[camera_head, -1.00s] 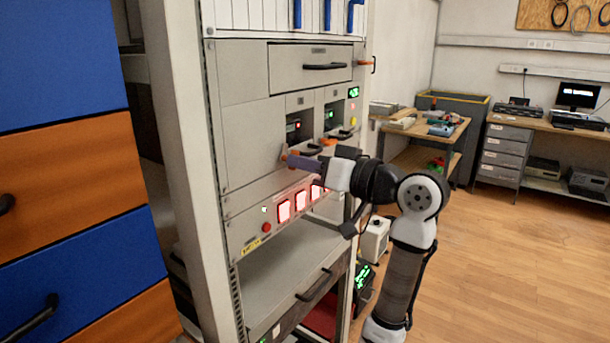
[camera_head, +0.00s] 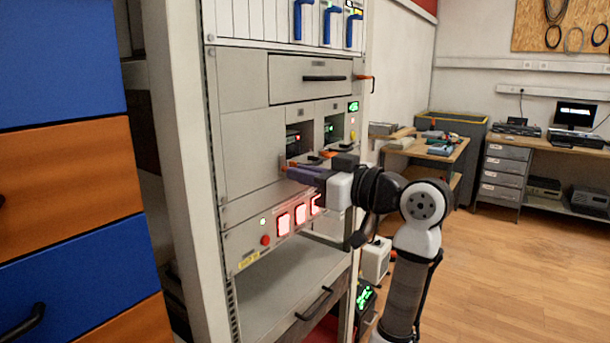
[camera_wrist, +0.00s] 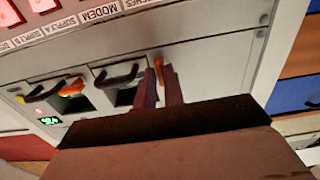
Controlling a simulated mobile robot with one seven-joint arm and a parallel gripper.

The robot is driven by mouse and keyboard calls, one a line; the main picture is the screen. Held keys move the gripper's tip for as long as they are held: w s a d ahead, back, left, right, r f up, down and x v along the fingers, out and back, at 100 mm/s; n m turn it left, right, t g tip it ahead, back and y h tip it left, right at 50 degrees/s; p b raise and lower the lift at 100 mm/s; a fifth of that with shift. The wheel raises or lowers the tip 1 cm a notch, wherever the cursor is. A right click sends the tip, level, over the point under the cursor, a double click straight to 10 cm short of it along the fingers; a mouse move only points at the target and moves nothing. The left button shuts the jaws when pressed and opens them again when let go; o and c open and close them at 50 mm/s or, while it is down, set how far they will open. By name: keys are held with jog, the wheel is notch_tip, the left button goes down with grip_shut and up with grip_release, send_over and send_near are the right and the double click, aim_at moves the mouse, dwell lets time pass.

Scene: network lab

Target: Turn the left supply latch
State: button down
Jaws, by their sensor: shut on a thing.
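The left supply unit (camera_head: 298,138) sits in the rack, with a black handle below its dark opening. Its orange latch (camera_head: 283,164) is at my gripper's tip. In the wrist view the orange latch (camera_wrist: 159,72) stands between the two purple fingers of my gripper (camera_wrist: 160,82), beside the black handle (camera_wrist: 118,76). My gripper (camera_head: 291,170) is shut on this latch, and the fingers hide part of it. The right supply unit (camera_head: 335,127) is beside it. Its orange latch (camera_wrist: 72,88) shows slanted in the wrist view.
Below is a panel with lit red switches (camera_head: 300,217) and a red button (camera_head: 265,240). A drawer (camera_head: 312,78) is above. A lower drawer handle (camera_head: 314,303) sticks out. Blue and orange drawers (camera_head: 65,170) stand at left. Open floor (camera_head: 500,270) lies at right.

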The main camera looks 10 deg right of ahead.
jog(key=c, duration=1.5)
grip_release()
jog(key=b+v, duration=0.2)
jog(key=v, duration=1.2)
jog(key=shift+w+a, duration=0.1)
